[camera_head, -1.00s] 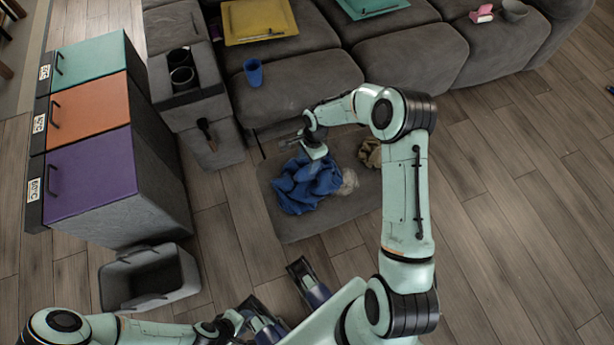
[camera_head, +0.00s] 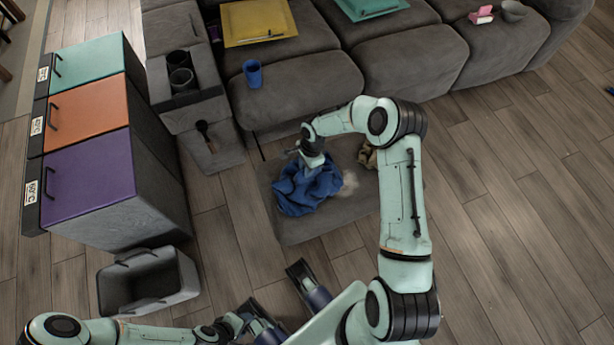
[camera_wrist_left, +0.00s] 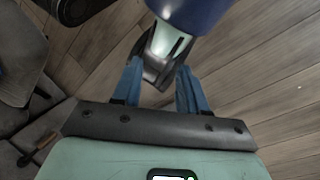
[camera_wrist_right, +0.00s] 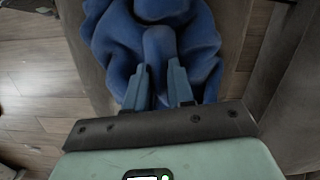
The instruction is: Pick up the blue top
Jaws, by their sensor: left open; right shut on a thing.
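The blue top (camera_head: 306,193) lies crumpled on a low grey cushioned seat (camera_head: 315,233) in front of the sofa. My right gripper (camera_head: 312,170) reaches down onto it from above. In the right wrist view, the fingers (camera_wrist_right: 159,80) are shut on a fold of the blue top (camera_wrist_right: 108,38), and the rest of the cloth spreads around and beyond them. The fingertips are partly hidden by the cloth. My left gripper (camera_wrist_left: 160,78) is open and empty, low near my base, with my own body parts beyond it.
A whitish cloth (camera_head: 349,182) and a brownish cloth (camera_head: 367,156) lie right of the top. A grey basket (camera_head: 148,284) stands on the floor before a cabinet with purple (camera_head: 88,178), orange and teal lids. The sofa (camera_head: 307,88) is behind.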

